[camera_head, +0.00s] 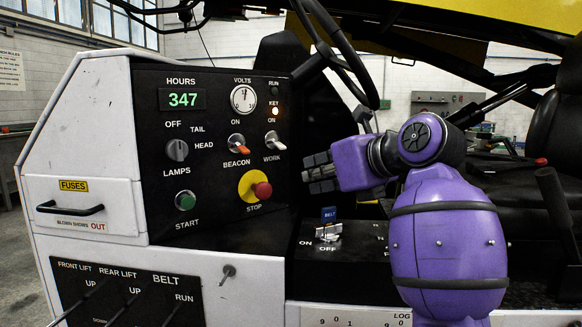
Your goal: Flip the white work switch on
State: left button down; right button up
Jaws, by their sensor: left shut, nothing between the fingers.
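The white work switch (274,140) is a small toggle on the black upper panel, above the word WORK. Its white lever points down and slightly right, away from the ON label above it. My left gripper (306,172) is at the end of the purple arm, with its dark fingers shut and empty. It is to the right of and a little below the work switch, with its fingers pointing left towards the panel. There is a visible gap between fingertips and switch. My right gripper is not in view.
The beacon switch (238,144), with an orange lever, is just left of the work switch. The red stop button (262,190) on a yellow plate is below. The steering wheel (340,50) is above right. A blue-tagged belt switch (328,226) stands on the lower console.

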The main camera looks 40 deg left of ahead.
aim_at(278, 144)
pick_arm(q)
jog(key=shift+a, duration=0.2)
jog(key=b+x, duration=0.2)
jog(key=x, duration=0.8)
jog(key=shift+f, duration=0.15)
jog(key=r, duration=0.2)
jog(key=d+r, duration=0.1)
jog(key=r, duration=0.1)
jog(key=shift+s+d+b, duration=0.15)
jog(key=shift+s+b, duration=0.05)
jog(key=shift+b, duration=0.2)
jog(key=shift+r, duration=0.1)
